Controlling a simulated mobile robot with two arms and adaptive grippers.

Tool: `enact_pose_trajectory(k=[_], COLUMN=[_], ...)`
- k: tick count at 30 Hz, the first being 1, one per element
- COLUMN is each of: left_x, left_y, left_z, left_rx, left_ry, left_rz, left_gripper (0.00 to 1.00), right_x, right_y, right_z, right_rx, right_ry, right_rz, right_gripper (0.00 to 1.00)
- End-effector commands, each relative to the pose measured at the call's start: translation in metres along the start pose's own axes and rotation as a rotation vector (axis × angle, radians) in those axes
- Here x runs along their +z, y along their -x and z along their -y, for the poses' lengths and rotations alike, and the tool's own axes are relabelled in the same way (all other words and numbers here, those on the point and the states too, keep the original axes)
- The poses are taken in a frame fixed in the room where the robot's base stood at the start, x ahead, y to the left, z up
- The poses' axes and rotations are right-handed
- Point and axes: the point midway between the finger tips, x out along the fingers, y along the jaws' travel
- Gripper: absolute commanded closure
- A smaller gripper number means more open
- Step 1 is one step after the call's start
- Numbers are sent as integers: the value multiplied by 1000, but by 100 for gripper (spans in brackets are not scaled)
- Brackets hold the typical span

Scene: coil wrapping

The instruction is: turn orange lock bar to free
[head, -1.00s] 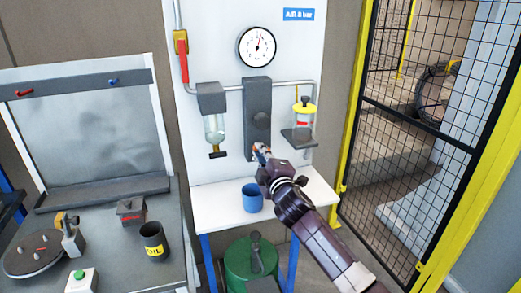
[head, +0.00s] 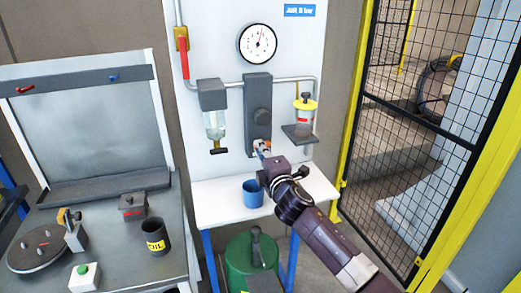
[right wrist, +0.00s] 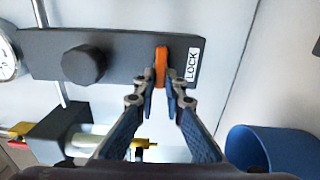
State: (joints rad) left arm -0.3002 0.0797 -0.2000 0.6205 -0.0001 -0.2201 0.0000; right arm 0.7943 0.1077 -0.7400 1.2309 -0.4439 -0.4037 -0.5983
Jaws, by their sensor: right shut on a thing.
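The orange lock bar (right wrist: 161,66) is on the dark panel block (right wrist: 120,58), beside a white label reading LOCK (right wrist: 193,64). In the right wrist view it lies across the block's width, parallel to the label. My right gripper (right wrist: 162,88) is shut on the bar, with a fingertip on each side of it. In the head view the right gripper (head: 262,149) is at the lower end of the same block (head: 257,92), and it largely hides the bar there. My left gripper is not in view.
A round dark knob (right wrist: 83,65) is on the block. A blue cup (head: 253,193) stands on the white shelf (head: 215,204) below the gripper. A yellow-topped unit (head: 304,112) is right of the block, a clear bowl unit (head: 214,118) left. A yellow-framed mesh fence stands at right.

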Motion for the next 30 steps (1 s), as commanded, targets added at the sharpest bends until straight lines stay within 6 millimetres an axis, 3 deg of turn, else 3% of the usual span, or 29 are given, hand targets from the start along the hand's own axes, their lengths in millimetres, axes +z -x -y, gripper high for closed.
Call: enact_pose_trajectory(k=[3, 4, 8, 20, 30], left_x=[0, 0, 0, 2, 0], left_y=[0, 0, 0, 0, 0], left_z=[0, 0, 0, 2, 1], left_rx=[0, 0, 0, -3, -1], left_ry=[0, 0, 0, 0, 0], left_rz=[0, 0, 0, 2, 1], left_gripper=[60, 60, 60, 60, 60], right_x=[0, 0, 0, 0, 0], right_y=[0, 0, 0, 4, 44], right_z=[1, 1, 1, 0, 1], right_rx=[-1, -1, -1, 0, 0], right_ry=[3, 3, 2, 0, 0], right_rz=[0, 0, 0, 1, 0], right_gripper=[100, 87, 72, 72, 72])
